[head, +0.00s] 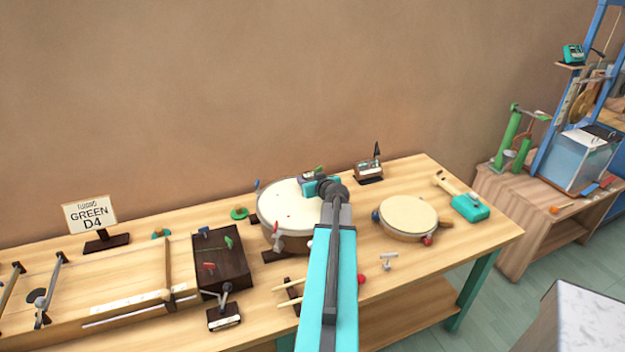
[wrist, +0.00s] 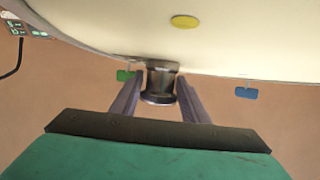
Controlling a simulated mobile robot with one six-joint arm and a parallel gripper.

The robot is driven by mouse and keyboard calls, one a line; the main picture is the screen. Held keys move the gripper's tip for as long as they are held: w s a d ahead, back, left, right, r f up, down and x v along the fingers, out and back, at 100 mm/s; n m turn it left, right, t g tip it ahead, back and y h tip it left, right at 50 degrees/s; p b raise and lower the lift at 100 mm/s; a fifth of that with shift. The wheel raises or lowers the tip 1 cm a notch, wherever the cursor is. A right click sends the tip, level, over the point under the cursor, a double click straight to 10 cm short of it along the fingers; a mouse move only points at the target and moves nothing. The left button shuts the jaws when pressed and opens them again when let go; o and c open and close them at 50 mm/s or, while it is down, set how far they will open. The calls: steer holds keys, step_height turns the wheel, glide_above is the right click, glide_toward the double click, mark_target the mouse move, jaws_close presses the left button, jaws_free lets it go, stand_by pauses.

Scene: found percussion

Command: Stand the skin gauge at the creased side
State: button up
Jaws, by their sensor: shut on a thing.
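My gripper (wrist: 160,92) is shut on a small dark cylinder, which I take to be the skin gauge (wrist: 161,84). In the wrist view the gauge sits between the two fingers, its end overlapping the edge of the pale drum skin (wrist: 235,45); I cannot tell whether it touches. In the head view the large drum (head: 284,204) stands mid-bench, and my arm reaches over its right part. The gauge is not clear there, hidden by my wrist. A yellow spot (wrist: 185,22) lies on the skin. Green (wrist: 124,75) and blue (wrist: 246,93) tabs show by the rim. No crease is distinguishable.
A smaller drum (head: 408,215) and a teal-headed mallet (head: 470,207) are to the right. A small stand with a dark cone (head: 369,167) is behind. A dark box (head: 221,260) stands left. A small display device (wrist: 22,28) shows at the wrist view's upper left.

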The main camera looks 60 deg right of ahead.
steer(key=o, duration=1.3)
steer(key=shift+s, duration=0.1)
steer(key=shift+r, duration=0.1)
steer(key=shift+b+v, duration=0.4)
steer(key=shift+v, duration=1.3)
steer(key=v, duration=0.7)
steer(key=shift+r+b, duration=0.1)
steer(key=shift+b, duration=0.25)
steer(key=shift+s+a+r, duration=0.1)
steer(key=shift+s, duration=0.15)
steer(key=shift+s+r, duration=0.1)
steer(key=shift+s, duration=0.05)
